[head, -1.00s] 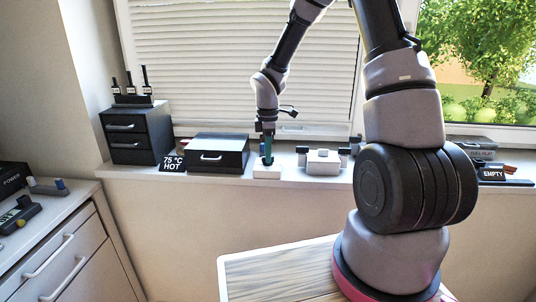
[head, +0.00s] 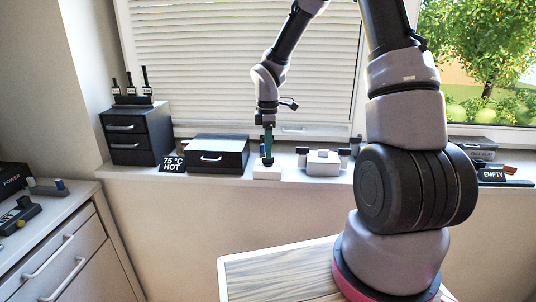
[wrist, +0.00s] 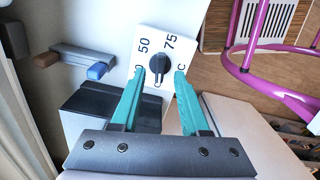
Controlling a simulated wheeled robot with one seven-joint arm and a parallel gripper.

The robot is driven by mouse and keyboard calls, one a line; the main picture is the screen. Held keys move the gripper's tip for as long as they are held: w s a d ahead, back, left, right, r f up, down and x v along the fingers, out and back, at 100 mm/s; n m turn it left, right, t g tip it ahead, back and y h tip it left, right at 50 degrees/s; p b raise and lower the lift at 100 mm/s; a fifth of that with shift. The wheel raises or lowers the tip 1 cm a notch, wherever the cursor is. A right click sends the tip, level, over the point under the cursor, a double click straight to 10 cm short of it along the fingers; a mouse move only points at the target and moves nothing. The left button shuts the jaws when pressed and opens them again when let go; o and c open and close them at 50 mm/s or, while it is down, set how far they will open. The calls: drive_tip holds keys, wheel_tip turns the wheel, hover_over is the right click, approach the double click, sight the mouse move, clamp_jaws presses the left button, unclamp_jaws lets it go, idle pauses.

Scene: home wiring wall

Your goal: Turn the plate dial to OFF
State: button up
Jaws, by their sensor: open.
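The plate dial is a white block (head: 267,173) on the window sill with a dark knob (head: 267,161) on top. In the wrist view the white plate (wrist: 187,29) carries the marks 50 and 75, a "C" at the right and a partly hidden mark at the left. I cannot make out an OFF mark. The dark knob (wrist: 157,65) shows between my fingertips. Its narrow end points down the picture, towards my gripper's body. My gripper (wrist: 163,77) has teal fingers, open, apart from the knob on both sides. In the head view my gripper (head: 268,153) is just above the knob.
A black box (head: 217,153) and a "75 °C HOT" sign (head: 172,162) stand left of the dial. A white device with side knobs (head: 323,162) stands close on the right. Left of them is a black drawer unit (head: 137,135). The window blind is behind.

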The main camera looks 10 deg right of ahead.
wheel_tip(320, 180, up, 8)
drive_tip(key=shift+r, duration=0.2)
drive_tip(key=s+d+r+m+t+y, duration=0.1)
drive_tip(key=s+d+r+m+t, duration=0.2)
drive_tip(key=s+r+m, duration=0.7)
drive_tip(key=s+d+r+m+t+y, duration=0.1)
drive_tip(key=s+r+m+t, duration=0.3)
drive_tip(key=s+r+m, duration=0.5)
drive_tip(key=s+d+m, duration=0.1)
drive_tip(key=s, duration=0.2)
drive_tip(key=shift+s+d+r+m, duration=0.3)
drive_tip(key=shift+s+d+r, duration=0.05)
drive_tip(key=shift+s+d, duration=0.05)
drive_tip(key=shift+c, duration=0.2)
